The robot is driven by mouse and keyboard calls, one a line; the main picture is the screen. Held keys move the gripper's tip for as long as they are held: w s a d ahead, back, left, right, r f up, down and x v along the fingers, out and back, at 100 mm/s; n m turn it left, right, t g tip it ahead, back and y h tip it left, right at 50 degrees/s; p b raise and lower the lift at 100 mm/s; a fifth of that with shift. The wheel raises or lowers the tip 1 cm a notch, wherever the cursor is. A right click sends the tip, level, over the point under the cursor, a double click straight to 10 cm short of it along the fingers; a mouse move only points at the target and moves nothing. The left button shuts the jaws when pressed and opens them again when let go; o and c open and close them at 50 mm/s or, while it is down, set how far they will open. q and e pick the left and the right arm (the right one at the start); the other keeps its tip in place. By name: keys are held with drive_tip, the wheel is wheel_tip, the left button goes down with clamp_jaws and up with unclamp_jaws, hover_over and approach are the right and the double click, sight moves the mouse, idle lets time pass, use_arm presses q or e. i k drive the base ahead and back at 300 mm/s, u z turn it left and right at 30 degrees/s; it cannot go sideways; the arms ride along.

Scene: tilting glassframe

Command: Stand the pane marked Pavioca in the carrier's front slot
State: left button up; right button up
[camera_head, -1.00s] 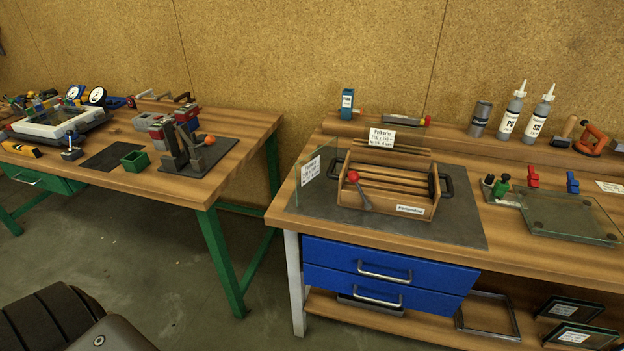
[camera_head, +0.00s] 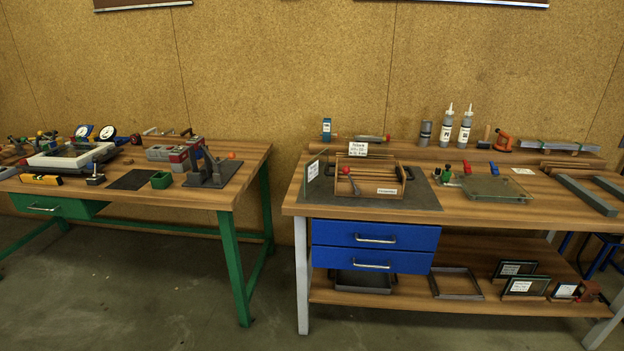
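The wooden carrier (camera_head: 368,192) stands on a dark mat at the left end of the right bench. It has several slats, dark side handles and a red-knobbed lever, and I see no pane standing in its slots. A labelled glass pane (camera_head: 315,178) stands upright at the carrier's left. More labelled panes lean on the lower shelf: one behind (camera_head: 532,268), one in front (camera_head: 520,289) and a smaller one (camera_head: 564,291) at the right. The pane labels are too small to read, so I cannot tell which is marked Pavioca. Neither of my grippers is in view.
A clear glass sheet (camera_head: 497,188) lies flat right of the carrier, near small red and blue clamps. Bottles (camera_head: 464,127) stand on the back ledge. Grey bars (camera_head: 585,194) lie farther right. Blue drawers (camera_head: 375,236) sit below the bench top. Open floor lies in front.

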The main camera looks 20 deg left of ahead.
sight(369, 192)
drive_tip(key=z, duration=0.45)
drive_tip(key=i, duration=0.7)
drive_tip(key=z, duration=0.6)
drive_tip(key=i, duration=1.8)
drive_tip(key=u, duration=1.5)
drive_tip(key=i, duration=0.65)
drive_tip(key=u, duration=0.55)
